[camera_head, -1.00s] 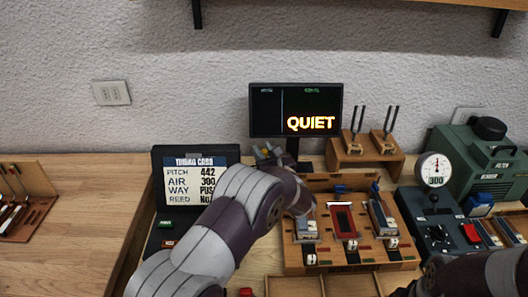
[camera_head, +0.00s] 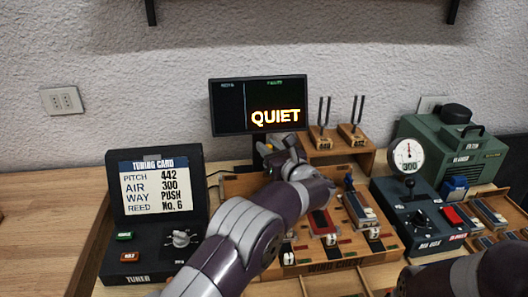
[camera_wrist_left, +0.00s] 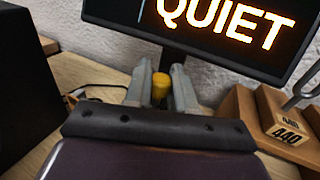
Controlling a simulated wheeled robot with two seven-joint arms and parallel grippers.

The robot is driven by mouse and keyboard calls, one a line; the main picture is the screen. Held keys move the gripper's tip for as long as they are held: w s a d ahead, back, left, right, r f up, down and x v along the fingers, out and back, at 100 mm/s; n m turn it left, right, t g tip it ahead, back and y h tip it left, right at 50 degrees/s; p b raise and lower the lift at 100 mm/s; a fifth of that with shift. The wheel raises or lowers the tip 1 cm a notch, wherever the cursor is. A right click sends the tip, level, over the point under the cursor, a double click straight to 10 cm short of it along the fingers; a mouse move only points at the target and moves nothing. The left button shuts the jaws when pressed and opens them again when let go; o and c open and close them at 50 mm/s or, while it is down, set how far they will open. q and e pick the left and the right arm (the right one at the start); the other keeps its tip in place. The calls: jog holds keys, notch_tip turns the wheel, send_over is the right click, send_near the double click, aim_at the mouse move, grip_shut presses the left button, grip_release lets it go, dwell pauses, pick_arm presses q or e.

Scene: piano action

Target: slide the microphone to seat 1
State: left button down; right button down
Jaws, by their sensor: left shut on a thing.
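My left gripper (camera_head: 283,152) is in front of the monitor's base, at the back of the wooden reed board (camera_head: 236,186). In the left wrist view its fingers (camera_wrist_left: 160,86) are shut on a small yellow-topped thing (camera_wrist_left: 161,78), which I take to be the microphone. Its lower part is hidden by the gripper and wrist. The board's front carries several white numbered tags, among them one at the left (camera_head: 288,252) and one at the right (camera_head: 374,233); their digits are too small to read surely. My right arm enters at the lower right; its gripper is out of view.
The monitor (camera_head: 228,105) reads QUIET. The tuner (camera_head: 112,190) stands left. A tuning-fork stand (camera_head: 345,158) is behind the board, also in the left wrist view (camera_wrist_left: 250,118). The gauge box (camera_head: 385,200) and green machine (camera_head: 450,150) are right. Bare table (camera_head: 45,220) lies far left.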

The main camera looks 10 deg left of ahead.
pick_arm(q)
jog(key=c, duration=1)
grip_release()
jog(key=shift+r, duration=0.35)
jog(key=shift+f, duration=0.15)
jog(key=b+v, duration=0.1)
jog(key=v, duration=1.1)
jog(key=shift+s+d+b, duration=0.15)
jog(key=shift+s+b, duration=0.2)
